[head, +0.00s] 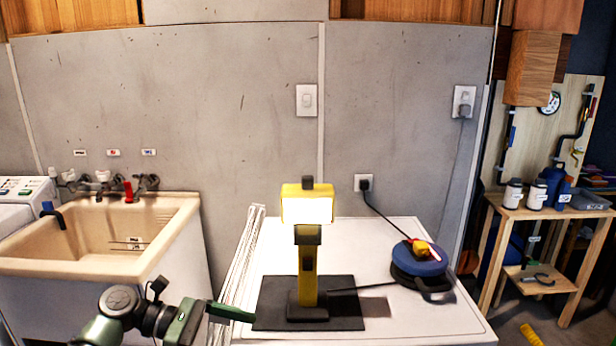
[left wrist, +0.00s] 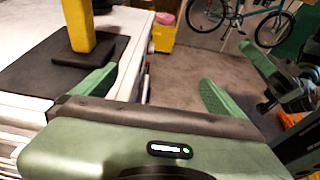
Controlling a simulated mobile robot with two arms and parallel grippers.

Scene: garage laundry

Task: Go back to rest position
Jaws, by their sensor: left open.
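My left gripper (head: 222,312) comes in low from the left in the head view, in front of the white cabinet's left front corner. In the left wrist view its two green fingers stand wide apart, and the gap between them (left wrist: 158,92) is empty. A yellow work lamp (head: 308,268) with a lit head stands upright on a dark mat (head: 268,308) on the white cabinet top (head: 405,325). The lamp's lower post also shows in the left wrist view (left wrist: 80,25). The gripper is apart from the lamp. My right gripper is not seen in the head view.
A blue cable reel (head: 420,262) sits at the cabinet's right, its cord running to a wall socket (head: 363,183). A beige sink (head: 100,235) is at left, a wooden workbench (head: 550,212) at right. The left wrist view shows open floor (left wrist: 195,70) and a bicycle (left wrist: 240,18).

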